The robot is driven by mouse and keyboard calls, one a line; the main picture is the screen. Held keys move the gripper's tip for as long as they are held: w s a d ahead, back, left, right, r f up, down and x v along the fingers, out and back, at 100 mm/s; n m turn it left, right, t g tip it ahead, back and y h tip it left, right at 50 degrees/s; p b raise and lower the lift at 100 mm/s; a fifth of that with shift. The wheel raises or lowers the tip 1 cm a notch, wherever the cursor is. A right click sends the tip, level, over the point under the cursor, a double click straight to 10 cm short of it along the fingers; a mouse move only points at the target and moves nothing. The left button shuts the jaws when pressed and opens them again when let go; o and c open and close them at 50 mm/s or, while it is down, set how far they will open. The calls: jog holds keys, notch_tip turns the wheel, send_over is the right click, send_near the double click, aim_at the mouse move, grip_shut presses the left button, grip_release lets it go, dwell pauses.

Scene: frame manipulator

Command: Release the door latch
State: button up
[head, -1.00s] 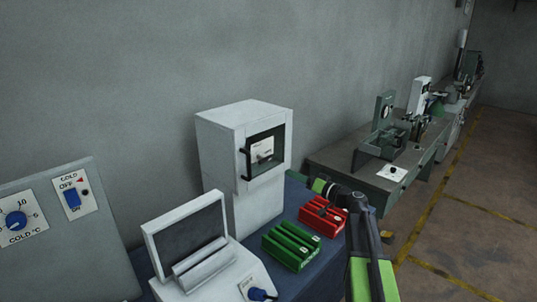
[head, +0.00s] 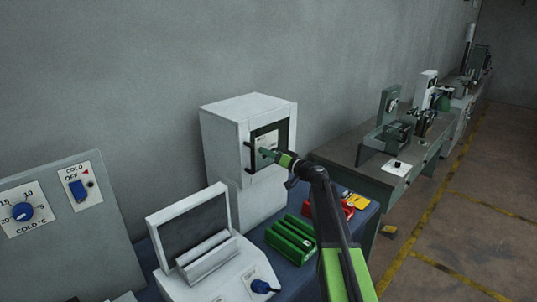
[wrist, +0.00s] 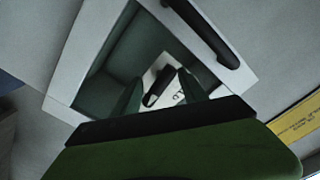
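The white cabinet (head: 225,135) stands on the blue table, its dark-framed opening (head: 287,126) facing me. Inside, a white plate (head: 270,139) carries a black latch lever (wrist: 159,86), which shows clearly in the wrist view. In the head view my gripper hides the lever. My gripper (head: 266,153) reaches to the opening. In the wrist view its two green fingers (wrist: 160,79) are apart, and the lever appears between their tips. I cannot tell whether they touch it. A black bar handle (head: 248,158) is on the cabinet front, left of the opening.
A green block (head: 290,238) and a partly hidden red block (head: 347,208) lie below my arm, with a yellow item (head: 355,200) beside them. A white console (head: 215,275) and a grey panel (head: 60,235) stand at the left.

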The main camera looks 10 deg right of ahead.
jog(key=shift+w+a, duration=0.4)
jog(key=shift+w, duration=0.15)
